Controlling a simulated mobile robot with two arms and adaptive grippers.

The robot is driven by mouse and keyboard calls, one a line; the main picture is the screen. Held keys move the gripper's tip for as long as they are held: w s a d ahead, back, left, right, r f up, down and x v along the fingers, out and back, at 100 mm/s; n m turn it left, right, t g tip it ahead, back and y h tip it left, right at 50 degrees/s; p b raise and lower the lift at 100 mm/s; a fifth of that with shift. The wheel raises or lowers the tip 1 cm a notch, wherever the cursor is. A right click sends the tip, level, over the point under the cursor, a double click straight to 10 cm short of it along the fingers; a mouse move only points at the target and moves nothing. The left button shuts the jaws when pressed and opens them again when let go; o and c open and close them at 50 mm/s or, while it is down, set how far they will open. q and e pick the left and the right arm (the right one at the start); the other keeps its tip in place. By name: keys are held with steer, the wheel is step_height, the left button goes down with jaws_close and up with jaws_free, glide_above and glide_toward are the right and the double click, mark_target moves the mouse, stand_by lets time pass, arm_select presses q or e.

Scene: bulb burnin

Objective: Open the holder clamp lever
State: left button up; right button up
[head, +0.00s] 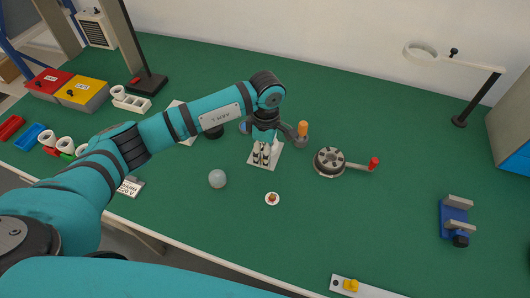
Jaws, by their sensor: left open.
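My left gripper (262,160) points down over a white plate (275,157) near the middle of the green bench. Its fingers are open, and I see nothing held between them. An orange-topped grey piece (302,129) stands just right of the gripper. Whether it touches the gripper is too small to tell. A round dark device (329,161) further right has an arm ending in a red handle (374,164). I cannot tell for sure which of these is the holder clamp lever. My gripper and wrist hide part of the plate. My right gripper is out of view.
A blue vise-like block (455,220) sits at right. A magnifier stand (461,121) is at back right. Red and yellow boxes (82,93) stand at left.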

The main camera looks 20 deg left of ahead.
arm_select(q)
steer(key=shift+f, duration=0.75)
jaws_close()
